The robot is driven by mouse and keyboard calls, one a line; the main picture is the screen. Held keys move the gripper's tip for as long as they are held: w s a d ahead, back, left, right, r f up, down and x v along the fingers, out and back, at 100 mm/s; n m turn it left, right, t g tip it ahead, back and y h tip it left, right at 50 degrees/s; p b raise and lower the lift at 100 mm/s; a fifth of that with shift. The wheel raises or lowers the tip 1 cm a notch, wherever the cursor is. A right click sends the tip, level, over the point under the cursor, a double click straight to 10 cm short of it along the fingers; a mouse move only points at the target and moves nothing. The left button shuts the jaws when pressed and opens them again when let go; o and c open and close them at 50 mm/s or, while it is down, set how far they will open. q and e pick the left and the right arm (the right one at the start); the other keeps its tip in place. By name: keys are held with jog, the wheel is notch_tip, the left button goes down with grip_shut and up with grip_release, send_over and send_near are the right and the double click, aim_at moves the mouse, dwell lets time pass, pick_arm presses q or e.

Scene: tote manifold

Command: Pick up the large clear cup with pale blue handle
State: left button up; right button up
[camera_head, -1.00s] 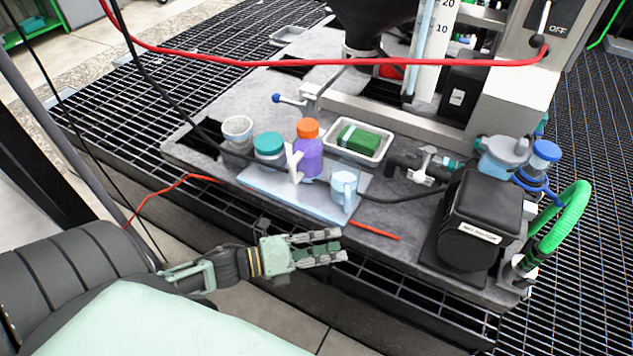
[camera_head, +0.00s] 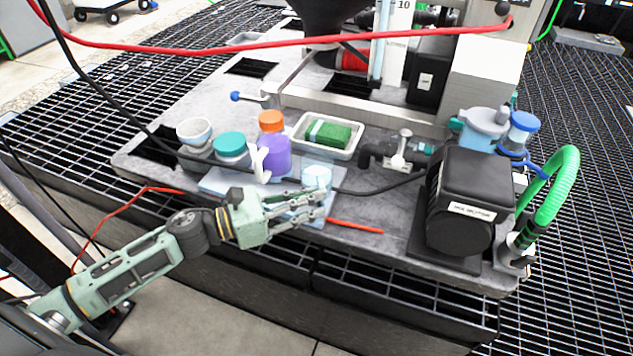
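The large clear cup with the pale blue handle (camera_head: 316,176) stands upright near the right end of a pale blue mat (camera_head: 222,183) on the grey bench plate. My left gripper (camera_head: 322,202) reaches in from the left, its fingers apart and pointing right. It is in front of the cup and covers the cup's lower part and most of the handle in this view. I cannot tell whether the fingers touch the cup. Nothing shows held between them. My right gripper is not in view.
Left of the cup stand a purple bottle with an orange cap (camera_head: 272,150), a teal-lidded jar (camera_head: 231,150) and a grey cup (camera_head: 195,135). Behind is a white tray with a green block (camera_head: 328,133). A black motor (camera_head: 470,195) stands right. A black cable crosses the mat.

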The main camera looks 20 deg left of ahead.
pick_arm(q)
jog(key=shift+x, duration=1.4)
jog(key=shift+c, duration=0.3)
grip_shut()
